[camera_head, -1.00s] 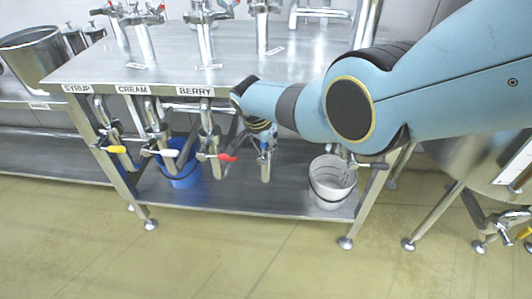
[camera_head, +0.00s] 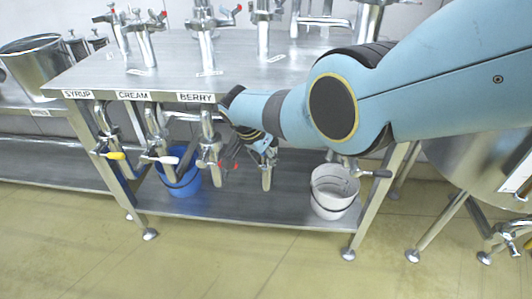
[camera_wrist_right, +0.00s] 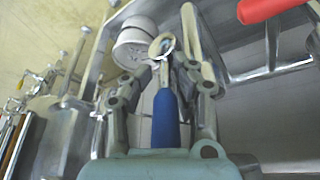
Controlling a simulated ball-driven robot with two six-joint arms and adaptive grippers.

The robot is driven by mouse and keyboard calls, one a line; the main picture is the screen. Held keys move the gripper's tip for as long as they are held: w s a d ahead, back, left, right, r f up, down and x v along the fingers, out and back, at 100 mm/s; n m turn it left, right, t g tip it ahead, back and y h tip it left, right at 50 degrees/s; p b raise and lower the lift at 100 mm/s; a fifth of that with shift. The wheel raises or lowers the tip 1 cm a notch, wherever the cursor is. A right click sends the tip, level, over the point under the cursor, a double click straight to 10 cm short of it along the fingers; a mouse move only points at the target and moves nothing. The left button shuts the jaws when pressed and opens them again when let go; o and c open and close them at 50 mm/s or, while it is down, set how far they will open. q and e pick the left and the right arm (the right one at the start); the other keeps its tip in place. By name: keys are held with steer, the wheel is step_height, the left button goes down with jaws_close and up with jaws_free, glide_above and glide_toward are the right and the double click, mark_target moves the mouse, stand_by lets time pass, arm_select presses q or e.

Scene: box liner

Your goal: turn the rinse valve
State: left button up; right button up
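A valve with a blue lever (camera_wrist_right: 165,120) shows in the right wrist view, lying between the two fingers of my right gripper (camera_wrist_right: 168,68). The lever's metal neck is close to the fingertips; I cannot tell whether they press on it. In the head view my right gripper (camera_head: 262,146) is under the table's front edge, at a metal outlet pipe (camera_head: 266,176) right of the BERRY valve. My arm hides most of this valve and any label above it. My left gripper is not in view.
A blue bucket (camera_head: 178,184) and a white bucket (camera_head: 334,190) stand on the lower shelf (camera_head: 240,208). The floor in front is clear.

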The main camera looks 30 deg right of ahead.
steer(key=shift+o, duration=1.3)
steer(key=shift+w+r, duration=0.15)
steer(key=shift+w, duration=0.05)
steer(key=shift+w+d, duration=0.1)
steer(key=shift+r, duration=0.15)
steer(key=v, duration=1.2)
